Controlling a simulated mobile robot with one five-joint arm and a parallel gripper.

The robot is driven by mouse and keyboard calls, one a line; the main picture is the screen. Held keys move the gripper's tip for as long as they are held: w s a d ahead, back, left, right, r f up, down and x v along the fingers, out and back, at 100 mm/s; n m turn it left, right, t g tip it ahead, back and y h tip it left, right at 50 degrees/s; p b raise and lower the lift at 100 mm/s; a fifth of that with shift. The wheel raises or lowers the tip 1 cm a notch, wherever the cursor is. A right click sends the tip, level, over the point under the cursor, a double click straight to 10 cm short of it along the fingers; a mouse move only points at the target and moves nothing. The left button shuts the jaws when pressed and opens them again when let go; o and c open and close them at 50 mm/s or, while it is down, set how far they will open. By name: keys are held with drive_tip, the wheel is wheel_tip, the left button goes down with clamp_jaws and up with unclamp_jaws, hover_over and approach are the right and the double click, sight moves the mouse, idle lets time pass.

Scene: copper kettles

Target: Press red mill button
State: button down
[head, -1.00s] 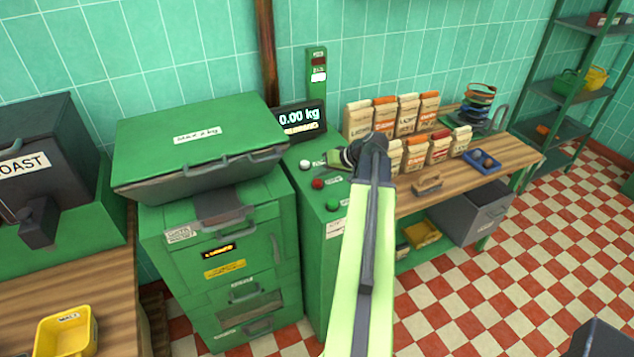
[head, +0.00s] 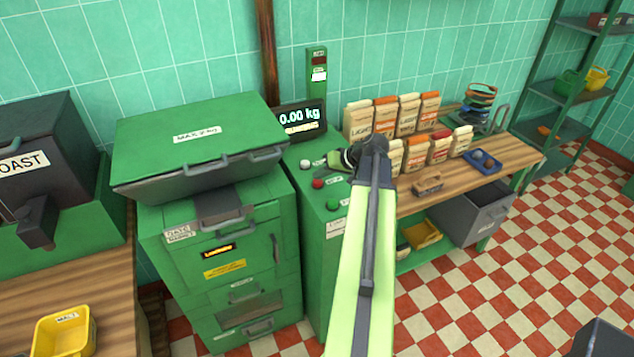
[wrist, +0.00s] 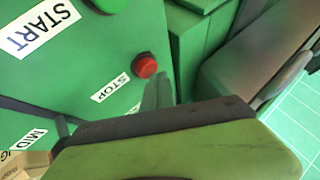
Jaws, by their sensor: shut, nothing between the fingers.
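The red button (head: 317,183) is on top of the green mill cabinet, between a white button (head: 305,164) and a green button (head: 333,204). In the wrist view the red button (wrist: 146,66) is a raised round knob beside a STOP label (wrist: 110,88). My gripper (head: 322,166) is low over the panel, just behind the red button in the head view. In the wrist view its shut, empty finger (wrist: 161,86) points up right beside the red button. I cannot tell whether it touches the button.
A green mill with a lidded bin (head: 205,150) stands left of the panel. A scale display (head: 300,117) is behind it. Paper bags (head: 415,150) and a wooden table (head: 405,203) are on the right. The START label (wrist: 45,27) shows in the wrist view.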

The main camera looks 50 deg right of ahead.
sight(321, 182)
drive_tip(key=shift+f+b, duration=0.5)
drive_tip(key=shift+f, duration=0.05)
drive_tip(key=shift+r, duration=0.1)
idle(0.5)
drive_tip(key=shift+r+p, duration=0.85)
drive_tip(key=shift+p, duration=0.1)
wheel_tip(321, 182, up, 5)
drive_tip(key=p, duration=0.5)
drive_tip(key=shift+r, duration=0.1)
